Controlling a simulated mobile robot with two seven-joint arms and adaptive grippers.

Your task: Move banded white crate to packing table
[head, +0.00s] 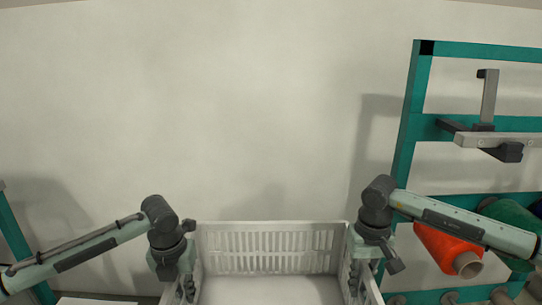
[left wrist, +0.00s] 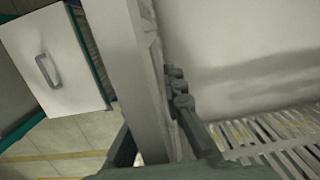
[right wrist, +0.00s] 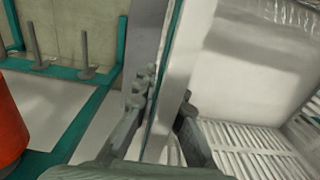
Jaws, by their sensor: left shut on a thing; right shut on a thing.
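A white crate (head: 270,246) with slatted walls sits low in the middle of the head view, between my two arms. Its near part is cut off by the bottom edge. My left gripper (head: 189,290) is shut on the crate's left wall; the left wrist view shows the fingers (left wrist: 160,128) on either side of the wall. My right gripper (head: 354,285) is shut on the right wall, also seen in the right wrist view (right wrist: 163,120). A thin teal strip runs along the wall there. The crate's inside looks pale and empty where visible. I cannot make out a packing table.
A teal post (head: 20,245) stands at the far left. A white drawer front (left wrist: 50,62) shows in the left wrist view.

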